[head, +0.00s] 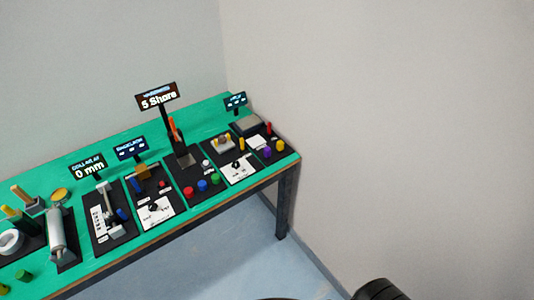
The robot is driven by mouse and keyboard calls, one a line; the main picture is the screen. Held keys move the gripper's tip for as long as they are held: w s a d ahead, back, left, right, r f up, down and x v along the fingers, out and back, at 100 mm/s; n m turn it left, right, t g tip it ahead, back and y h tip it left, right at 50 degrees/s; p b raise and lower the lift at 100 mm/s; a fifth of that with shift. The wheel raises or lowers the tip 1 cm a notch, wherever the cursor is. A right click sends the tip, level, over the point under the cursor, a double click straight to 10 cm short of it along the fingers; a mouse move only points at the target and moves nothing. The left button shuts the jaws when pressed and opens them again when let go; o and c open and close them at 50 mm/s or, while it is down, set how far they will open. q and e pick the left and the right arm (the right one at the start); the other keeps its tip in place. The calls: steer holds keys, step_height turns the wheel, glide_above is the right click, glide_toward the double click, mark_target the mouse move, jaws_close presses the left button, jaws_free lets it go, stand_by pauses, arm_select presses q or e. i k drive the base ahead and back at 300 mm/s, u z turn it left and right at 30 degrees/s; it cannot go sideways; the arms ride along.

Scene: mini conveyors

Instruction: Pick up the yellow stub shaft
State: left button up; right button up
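I cannot tell for certain which thing is the yellow stub shaft. At the far left of the green bench, a tan-yellow upright piece (20,194) stands behind a white ring, with a smaller yellow piece (9,211) beside it. All are small and far off. Neither of my grippers shows in the head view. A dark rounded part at the bottom edge is probably mine.
The green bench (215,116) runs along the wall, crowded with black panels, knobs and signs. A roller (56,235) lies at the left and green cylinders stand near it. A dark table leg (286,207) stands at the right end. The blue floor (215,258) in front is clear.

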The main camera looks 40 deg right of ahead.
mark_target(279, 145)
steer(key=z, duration=1.4)
steer(key=k, duration=1)
steer(key=u, duration=1)
steer(key=i, duration=1.3)
steer(key=z, duration=0.55)
